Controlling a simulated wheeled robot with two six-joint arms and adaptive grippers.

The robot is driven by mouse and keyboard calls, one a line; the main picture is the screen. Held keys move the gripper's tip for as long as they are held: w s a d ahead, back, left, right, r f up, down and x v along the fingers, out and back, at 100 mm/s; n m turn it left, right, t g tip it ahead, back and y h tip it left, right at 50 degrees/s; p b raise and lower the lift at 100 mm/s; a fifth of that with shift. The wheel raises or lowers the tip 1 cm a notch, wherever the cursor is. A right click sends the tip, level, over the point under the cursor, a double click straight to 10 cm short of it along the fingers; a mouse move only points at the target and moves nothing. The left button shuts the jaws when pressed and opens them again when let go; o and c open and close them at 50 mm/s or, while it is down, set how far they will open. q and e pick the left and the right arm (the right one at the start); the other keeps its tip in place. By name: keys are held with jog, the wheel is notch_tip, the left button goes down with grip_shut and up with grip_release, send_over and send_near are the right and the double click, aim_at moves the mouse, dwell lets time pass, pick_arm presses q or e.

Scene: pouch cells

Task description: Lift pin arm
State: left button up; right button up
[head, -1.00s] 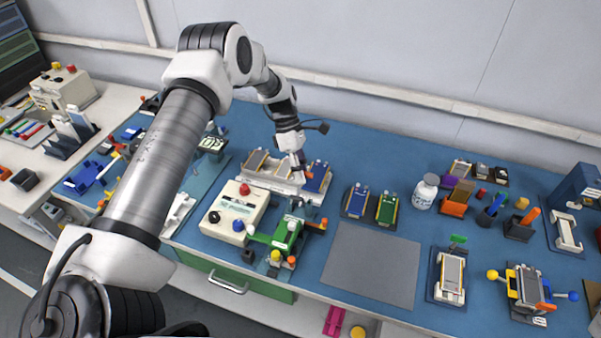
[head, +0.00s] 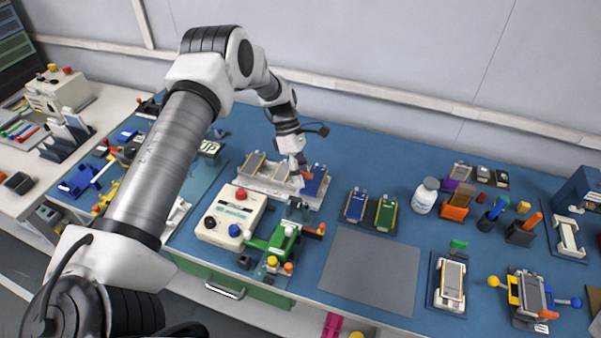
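My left gripper (head: 299,178) points down over the right part of a white tray (head: 262,188) at the back of the blue bench. Its fingers are small and partly hidden, so I cannot tell whether they are open or shut. A small orange part (head: 308,175) shows right beside the fingertips, next to a blue cell (head: 315,183) at the tray's right end. I cannot tell whether the gripper touches the orange part, or whether this is the pin arm. A green fixture (head: 283,240) with orange and yellow knobs stands nearer the front edge. My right gripper is not in view.
A cream control box (head: 232,214) with a red button stands left of the green fixture. Blue and green cells (head: 385,213) on stands are to the right, behind a bare grey mat (head: 371,270). A white bottle (head: 426,195) and a clamp fixture (head: 531,296) stand farther right.

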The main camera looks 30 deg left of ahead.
pick_arm(q)
jog(key=shift+w+f, duration=0.15)
jog(key=shift+w, duration=0.2)
jog(key=shift+s+r, duration=0.15)
jog(key=shift+r, duration=0.1)
jog(key=shift+a, duration=0.1)
dwell(0.3)
jog(key=shift+a+r, duration=0.1)
jog(key=shift+r, duration=0.15)
jog(key=v, duration=1.1)
jog(key=shift+r, duration=0.2)
